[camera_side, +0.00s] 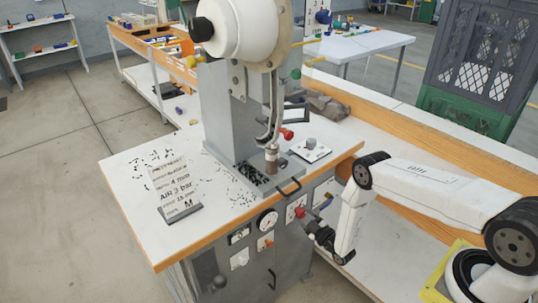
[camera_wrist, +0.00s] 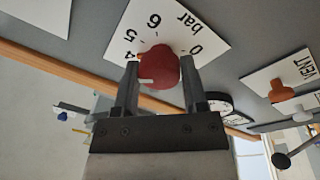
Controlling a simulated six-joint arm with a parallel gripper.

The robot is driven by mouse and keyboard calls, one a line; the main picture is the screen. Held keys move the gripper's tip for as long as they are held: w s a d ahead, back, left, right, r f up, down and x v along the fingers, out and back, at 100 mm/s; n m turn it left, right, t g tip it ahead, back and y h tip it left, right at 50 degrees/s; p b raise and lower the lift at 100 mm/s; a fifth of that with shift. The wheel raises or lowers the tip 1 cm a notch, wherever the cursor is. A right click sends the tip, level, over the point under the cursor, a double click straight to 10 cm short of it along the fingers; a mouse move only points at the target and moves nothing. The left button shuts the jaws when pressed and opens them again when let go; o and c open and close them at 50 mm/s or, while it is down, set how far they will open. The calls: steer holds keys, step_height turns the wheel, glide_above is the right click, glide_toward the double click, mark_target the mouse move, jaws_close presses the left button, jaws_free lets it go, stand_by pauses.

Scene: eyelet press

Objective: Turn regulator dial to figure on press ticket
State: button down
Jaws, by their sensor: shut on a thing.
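The red regulator dial (camera_wrist: 160,66) sits on a white scale plate (camera_wrist: 178,22) marked "bar". My gripper (camera_wrist: 160,70) is shut on the dial, one finger on each side. A white mark shows on the dial's left side in the wrist view. The figures 0, 4, 5 and 6 are readable; the rest of the scale is hidden, so I cannot tell the exact setting. In the side view my gripper (camera_side: 318,230) is at the front panel, by the red dial (camera_side: 300,213). The press ticket (camera_side: 172,188) stands on the tabletop and reads "AIR 3 bar".
An orange VENT knob (camera_wrist: 279,91) is beside the dial, and a round gauge (camera_wrist: 219,101) is close to the right finger. The press (camera_side: 231,110) stands on the white table (camera_side: 125,170).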

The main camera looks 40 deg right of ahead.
steer(key=n+y, duration=0.1)
steer(key=n, duration=0.4)
steer(key=shift+d, duration=0.1)
steer(key=n, duration=0.5)
steer(key=shift+n+g+y, duration=0.3)
steer(key=shift+c, duration=0.7)
jaws_free()
steer(key=shift+s, duration=0.15)
steer(key=s, duration=0.7)
steer(key=shift+s+d+f, duration=0.25)
steer(key=shift+d+f, duration=0.1)
steer(key=shift+d, duration=0.05)
